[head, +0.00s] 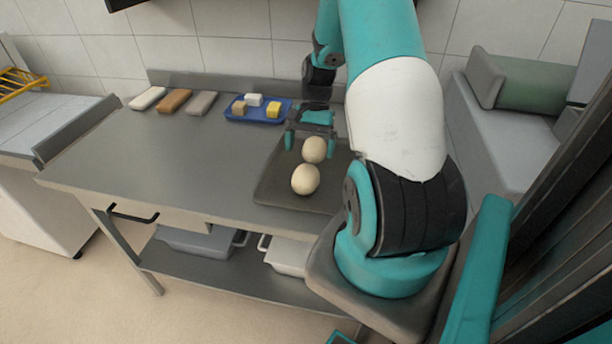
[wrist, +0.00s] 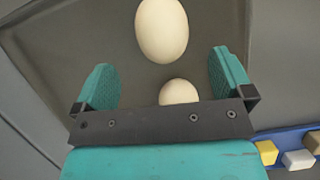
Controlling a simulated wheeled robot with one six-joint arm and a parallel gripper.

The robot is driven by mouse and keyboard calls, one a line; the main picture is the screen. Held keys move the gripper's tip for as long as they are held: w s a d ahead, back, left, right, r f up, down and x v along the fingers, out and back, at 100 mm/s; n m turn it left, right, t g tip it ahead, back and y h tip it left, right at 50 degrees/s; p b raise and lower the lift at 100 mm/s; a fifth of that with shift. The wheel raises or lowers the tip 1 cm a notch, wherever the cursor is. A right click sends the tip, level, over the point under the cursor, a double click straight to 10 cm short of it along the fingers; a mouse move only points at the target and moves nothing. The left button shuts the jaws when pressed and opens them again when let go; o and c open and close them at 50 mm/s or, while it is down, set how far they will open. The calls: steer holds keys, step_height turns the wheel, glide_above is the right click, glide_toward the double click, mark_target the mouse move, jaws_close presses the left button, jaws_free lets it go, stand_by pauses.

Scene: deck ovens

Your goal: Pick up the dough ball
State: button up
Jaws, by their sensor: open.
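Two pale, round dough balls sit on a dark grey tray (head: 272,188). The back dough ball (head: 315,150) appears just in front of my gripper (head: 310,142) in the head view. The front dough ball (head: 305,179) is nearer the table's front edge. In the wrist view, my gripper (wrist: 163,62) is open and empty, its teal fingers wide apart. The back ball (wrist: 178,91) shows between the fingers, partly hidden by the black gripper bar. The front ball (wrist: 162,30) lies past the fingertips. No contact with either ball is visible.
A blue tray (head: 235,115) with small white, tan and yellow blocks stands behind the dark tray. A white, a brown and a grey bar (head: 201,103) lie at the back left. The table's left part (head: 150,150) is clear. Bins (head: 195,240) sit on the shelf below.

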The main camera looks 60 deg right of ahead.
mark_target(307, 168)
steer(key=p+x, duration=0.2)
steer(key=x, duration=0.6)
steer(key=shift+w+f, duration=0.1)
steer(key=shift+f, duration=0.05)
steer(key=c, duration=1.1)
steer(key=shift+o, duration=0.2)
step_height(307, 168, up, 20)
steer(key=b, duration=0.2)
